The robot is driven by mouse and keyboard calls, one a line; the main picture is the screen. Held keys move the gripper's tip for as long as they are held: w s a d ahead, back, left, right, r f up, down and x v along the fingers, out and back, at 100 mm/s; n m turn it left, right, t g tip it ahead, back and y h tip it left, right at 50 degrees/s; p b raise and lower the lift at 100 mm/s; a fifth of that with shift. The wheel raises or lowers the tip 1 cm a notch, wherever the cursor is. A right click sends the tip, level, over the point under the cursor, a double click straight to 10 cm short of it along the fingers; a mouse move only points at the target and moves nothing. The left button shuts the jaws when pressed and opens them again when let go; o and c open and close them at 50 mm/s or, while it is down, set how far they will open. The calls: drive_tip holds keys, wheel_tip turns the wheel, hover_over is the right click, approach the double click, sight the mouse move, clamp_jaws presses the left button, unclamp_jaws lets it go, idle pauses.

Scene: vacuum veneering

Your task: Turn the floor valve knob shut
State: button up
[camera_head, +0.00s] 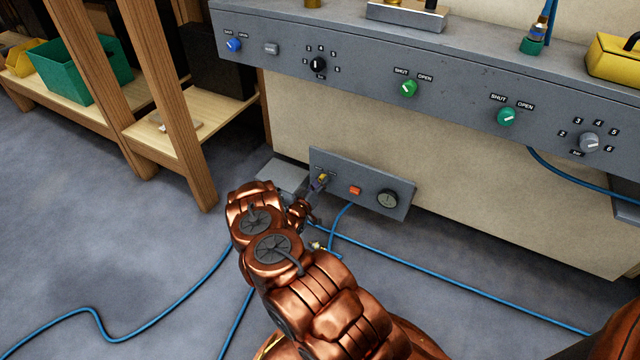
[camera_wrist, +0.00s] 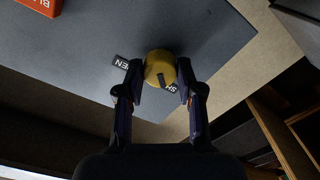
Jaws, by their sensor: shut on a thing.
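The floor valve knob is yellow and sits on the low grey panel (camera_head: 367,196) near the floor. In the wrist view the yellow knob (camera_wrist: 160,69) is between my two fingertips, with a dark pointer mark on its face. The labels beside it are partly covered; "EN" of one and "SH" of the other show, and the mark points toward the "SH" side. My gripper (camera_wrist: 161,84) is shut on the knob, one finger on each side. In the head view my gripper (camera_head: 318,187) reaches the left part of the panel, and the knob is mostly hidden.
Blue hoses (camera_head: 440,275) run over the floor. A wooden shelf (camera_head: 180,125) stands at the left. The upper grey panel (camera_head: 450,95) carries several other knobs.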

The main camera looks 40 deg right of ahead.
drive_tip(key=shift+s, duration=0.1)
drive_tip(key=o, duration=1.2)
drive_tip(key=shift+c, duration=0.2)
drive_tip(key=shift+a, duration=0.1)
drive_tip(key=v, duration=1.1)
drive_tip(key=shift+a, duration=0.4)
